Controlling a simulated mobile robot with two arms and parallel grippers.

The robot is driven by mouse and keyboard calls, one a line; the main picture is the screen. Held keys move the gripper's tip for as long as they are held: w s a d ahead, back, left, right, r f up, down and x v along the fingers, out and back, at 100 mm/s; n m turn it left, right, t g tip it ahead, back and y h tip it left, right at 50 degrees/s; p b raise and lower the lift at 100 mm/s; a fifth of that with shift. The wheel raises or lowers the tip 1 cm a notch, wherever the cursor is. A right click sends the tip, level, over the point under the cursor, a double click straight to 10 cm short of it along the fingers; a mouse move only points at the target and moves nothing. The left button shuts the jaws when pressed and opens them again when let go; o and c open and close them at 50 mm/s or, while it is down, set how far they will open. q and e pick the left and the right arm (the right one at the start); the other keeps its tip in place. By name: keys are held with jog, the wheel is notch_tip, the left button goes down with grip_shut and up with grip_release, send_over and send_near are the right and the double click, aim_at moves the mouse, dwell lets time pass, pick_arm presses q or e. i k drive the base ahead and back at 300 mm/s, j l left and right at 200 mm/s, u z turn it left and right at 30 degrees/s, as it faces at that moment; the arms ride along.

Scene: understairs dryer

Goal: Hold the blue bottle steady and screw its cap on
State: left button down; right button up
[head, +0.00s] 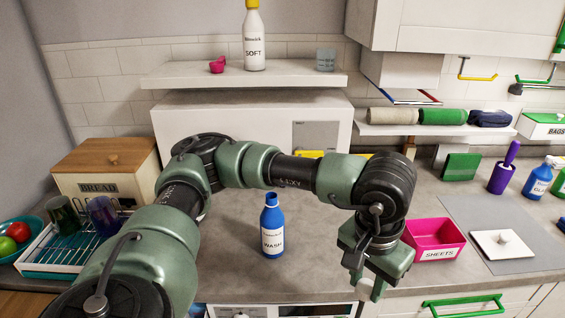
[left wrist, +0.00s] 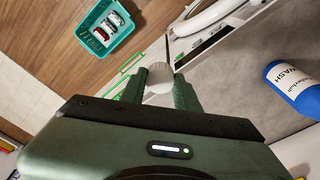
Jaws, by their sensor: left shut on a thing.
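The blue bottle (head: 272,240), labelled WASH, stands upright on the grey counter. Its top looks blue and narrow; at this size I cannot tell its thread. In the left wrist view the bottle (left wrist: 293,84) is at the right edge, apart from my fingers. My left gripper (head: 366,286) is to the right of the bottle, pointing down near the counter's front edge. In the left wrist view my left gripper (left wrist: 158,88) is shut on a pale round thing (left wrist: 158,74), perhaps the cap. My right gripper is not in view.
A pink SHEETS bin (head: 433,240) stands right of my left gripper. A white lidded panel (head: 502,244) lies farther right. A dish rack (head: 70,250) and bread box (head: 108,170) are at the left. The counter around the bottle is clear.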

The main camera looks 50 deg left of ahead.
aim_at(272, 218)
jog(key=u, duration=1.65)
jog(key=k+l, duration=0.25)
jog(key=k, duration=0.2)
